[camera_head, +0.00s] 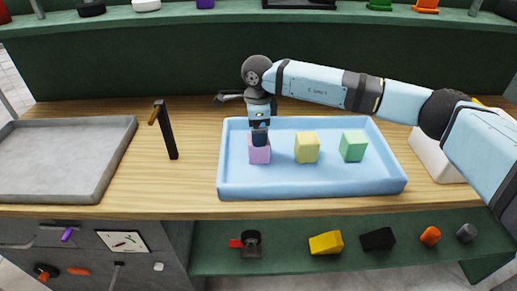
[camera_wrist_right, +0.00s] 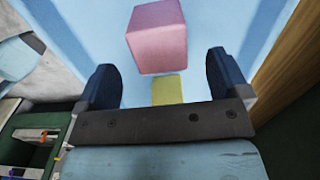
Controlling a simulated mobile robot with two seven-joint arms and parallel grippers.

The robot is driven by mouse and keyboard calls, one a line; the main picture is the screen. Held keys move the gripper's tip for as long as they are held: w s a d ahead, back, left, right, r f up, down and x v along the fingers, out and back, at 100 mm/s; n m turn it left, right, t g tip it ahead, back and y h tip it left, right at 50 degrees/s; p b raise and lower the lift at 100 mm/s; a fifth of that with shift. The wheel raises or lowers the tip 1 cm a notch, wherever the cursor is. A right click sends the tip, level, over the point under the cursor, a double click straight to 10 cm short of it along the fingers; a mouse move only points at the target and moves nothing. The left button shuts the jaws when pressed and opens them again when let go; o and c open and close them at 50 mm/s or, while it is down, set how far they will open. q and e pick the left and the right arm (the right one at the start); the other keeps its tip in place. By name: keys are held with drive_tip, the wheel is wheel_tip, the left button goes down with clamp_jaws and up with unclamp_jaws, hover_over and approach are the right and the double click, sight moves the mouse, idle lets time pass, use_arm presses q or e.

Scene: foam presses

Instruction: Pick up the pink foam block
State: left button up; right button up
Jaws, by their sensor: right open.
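The pink foam block (camera_head: 259,152) sits at the left end of the light blue tray (camera_head: 310,187), on the wooden worktop. My right gripper (camera_head: 260,138) points down directly over it, and its fingers partly hide the block's top. In the right wrist view the pink block (camera_wrist_right: 157,38) lies ahead, lined up between the two spread dark blue fingers of the gripper (camera_wrist_right: 161,72), with gaps on both sides. The gripper is open and empty. My left gripper is in neither view.
A yellow block (camera_head: 306,147) and a green block (camera_head: 353,146) stand to the right in the same tray. A grey tray (camera_head: 50,192) lies at the left. A black upright piece (camera_head: 168,135) stands between the trays. A white bin (camera_head: 434,158) is at the right.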

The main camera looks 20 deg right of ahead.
drive_tip(key=shift+f, duration=3.2)
drive_tip(key=c, duration=1)
